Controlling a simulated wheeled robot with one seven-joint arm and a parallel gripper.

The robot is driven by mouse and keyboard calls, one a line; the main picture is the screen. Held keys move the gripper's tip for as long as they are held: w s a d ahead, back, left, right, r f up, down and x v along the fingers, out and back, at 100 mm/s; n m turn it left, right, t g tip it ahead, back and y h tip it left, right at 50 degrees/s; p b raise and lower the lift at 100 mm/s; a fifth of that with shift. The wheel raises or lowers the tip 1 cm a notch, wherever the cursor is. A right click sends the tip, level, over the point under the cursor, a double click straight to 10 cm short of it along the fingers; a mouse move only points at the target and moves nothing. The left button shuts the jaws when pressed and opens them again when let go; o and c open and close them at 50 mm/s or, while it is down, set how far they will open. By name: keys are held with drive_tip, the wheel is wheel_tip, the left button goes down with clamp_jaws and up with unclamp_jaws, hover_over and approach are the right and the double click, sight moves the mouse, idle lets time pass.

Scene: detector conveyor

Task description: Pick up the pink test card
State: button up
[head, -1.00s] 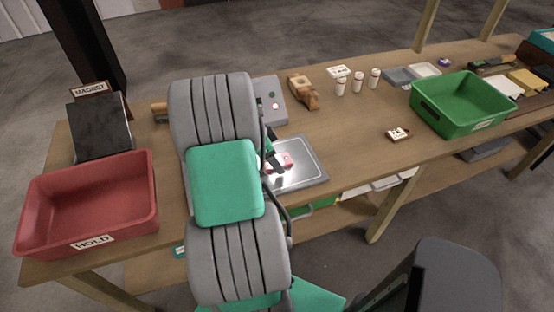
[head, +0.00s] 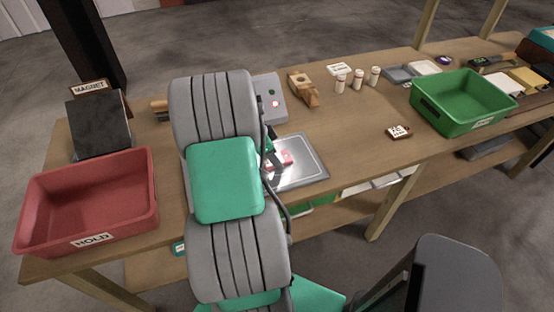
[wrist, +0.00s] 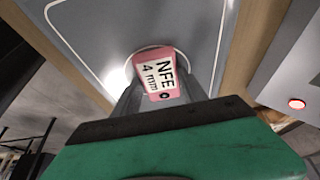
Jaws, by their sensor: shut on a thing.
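The pink test card (wrist: 161,75), labelled "NFE 4 mm", sits between the two fingers of my gripper (wrist: 162,92) in the wrist view. The fingers are shut on its sides. In the head view the pink card (head: 286,157) shows beside my gripper (head: 275,158), over the grey detector plate (head: 312,172). My arm hides part of the plate and the card. I cannot tell whether the card touches the plate or is just above it.
A grey control box (head: 268,92) with a lit red lamp stands behind the plate. A red HOLD bin (head: 150,205) is at left, near a dark MAGNET block (head: 100,125). A green bin (head: 425,112), small bottles (head: 341,86) and another card (head: 398,132) are at right.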

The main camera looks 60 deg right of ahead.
drive_tip(key=shift+r, duration=0.1)
clamp_jaws()
